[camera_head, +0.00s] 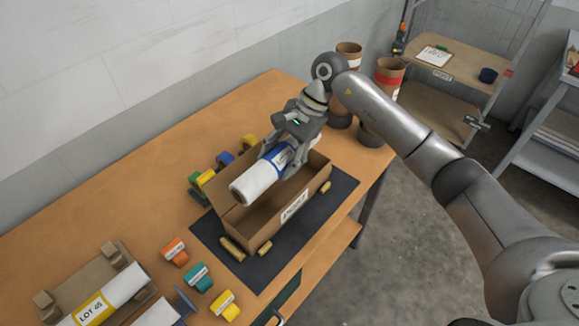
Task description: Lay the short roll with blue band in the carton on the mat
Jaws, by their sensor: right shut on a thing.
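The short white roll with a blue band (257,182) is held by my right gripper (290,158), which is shut around it near the band. The roll is tilted, its white end pointing to the lower left, and it shows over the open carton (305,204). I cannot tell whether it touches the carton's walls or floor, as the roll and gripper hide much of the inside. The carton stands on the dark mat (212,236) on the wooden table. My left gripper is not in view.
Several coloured tape rolls lie left of and in front of the mat, including an orange one (174,250). Small brass cylinders (232,249) lie by the carton. A roll labelled LOT (103,298) rests on a cradle at lower left. Tall brown containers (389,77) stand behind.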

